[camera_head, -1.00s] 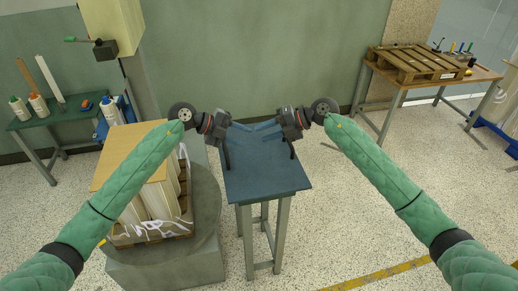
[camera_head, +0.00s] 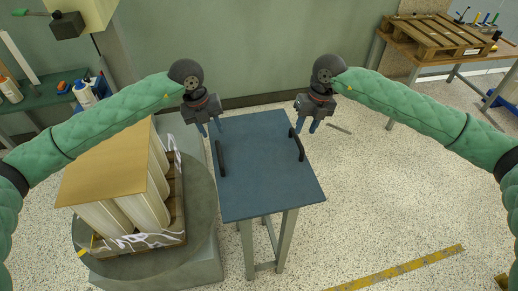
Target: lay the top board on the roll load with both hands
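A flat tan board (camera_head: 112,168) lies on top of the roll load, a group of upright pale rolls (camera_head: 150,212) on a wooden pallet at the left. My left gripper (camera_head: 210,130) hangs fingers down near the far left corner of the blue stand (camera_head: 262,180), to the right of the load. Its fingers are apart with nothing between them. My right gripper (camera_head: 308,129) hangs fingers down near the stand's far right corner, also open and empty. Neither gripper touches the board.
Two black bars (camera_head: 221,158) stand along the sides of the blue stand's bare top. The load rests on a round grey platform (camera_head: 203,205). A green table (camera_head: 50,108) is at the left, and a table with a wooden pallet (camera_head: 432,38) at far right.

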